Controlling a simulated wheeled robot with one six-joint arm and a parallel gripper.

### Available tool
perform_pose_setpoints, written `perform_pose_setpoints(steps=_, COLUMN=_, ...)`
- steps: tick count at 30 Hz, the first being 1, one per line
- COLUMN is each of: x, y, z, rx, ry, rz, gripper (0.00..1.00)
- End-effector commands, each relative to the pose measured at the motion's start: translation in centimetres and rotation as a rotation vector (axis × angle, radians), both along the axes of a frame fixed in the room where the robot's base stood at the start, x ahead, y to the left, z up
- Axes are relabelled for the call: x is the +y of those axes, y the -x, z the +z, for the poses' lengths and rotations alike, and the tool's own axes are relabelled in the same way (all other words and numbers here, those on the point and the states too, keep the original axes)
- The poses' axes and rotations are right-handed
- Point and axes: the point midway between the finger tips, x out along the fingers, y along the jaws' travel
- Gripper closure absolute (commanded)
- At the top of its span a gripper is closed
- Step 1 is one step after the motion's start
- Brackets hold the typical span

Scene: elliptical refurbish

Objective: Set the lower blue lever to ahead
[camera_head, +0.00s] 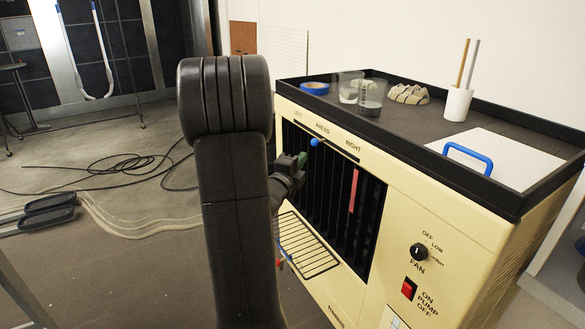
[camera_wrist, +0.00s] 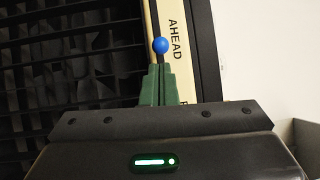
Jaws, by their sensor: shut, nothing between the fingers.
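A blue ball knob (camera_head: 314,142) sits at the top of the dark louvre opening on the cream cooler (camera_head: 395,215), by the printed words LEFT, AHEAD and RIGHT. In the wrist view the blue ball (camera_wrist: 160,46) is beside the lower end of the word AHEAD (camera_wrist: 175,38). My gripper (camera_wrist: 160,70) has its green fingers together and empty, their tips just below the ball in that view. I cannot tell whether they touch it. In the head view my gripper (camera_head: 302,160) is close to the ball, partly hidden by my arm. The lever's stem is not clear.
The cooler's top tray holds blue tape (camera_head: 315,88), clear cups (camera_head: 371,95), a white holder (camera_head: 457,103) and a lid with a blue handle (camera_head: 468,157). A fan knob (camera_head: 418,252) and red switch (camera_head: 409,288) are on the front. Cables (camera_head: 105,170) lie on the floor.

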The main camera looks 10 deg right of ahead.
Motion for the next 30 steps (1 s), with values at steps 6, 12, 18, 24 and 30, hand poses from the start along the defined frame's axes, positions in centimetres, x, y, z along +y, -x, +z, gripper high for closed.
perform_pose_setpoints(steps=6, x=-2.4, y=-3.2, z=0.5, rx=0.001, ry=0.001, rz=-0.001, gripper=1.00)
perform_pose_setpoints(steps=12, x=-3.4, y=-4.6, z=0.7, rx=0.001, ry=0.001, rz=0.001, gripper=1.00)
perform_pose_setpoints(steps=18, x=-3.6, y=-4.9, z=0.7, rx=0.001, ry=0.001, rz=0.002, gripper=1.00)
perform_pose_setpoints(steps=24, x=-3.5, y=-4.9, z=0.6, rx=0.001, ry=0.001, rz=0.002, gripper=1.00)
perform_pose_setpoints(steps=30, x=-3.2, y=-5.9, z=0.3, rx=-0.001, ry=0.000, rz=0.001, gripper=1.00)
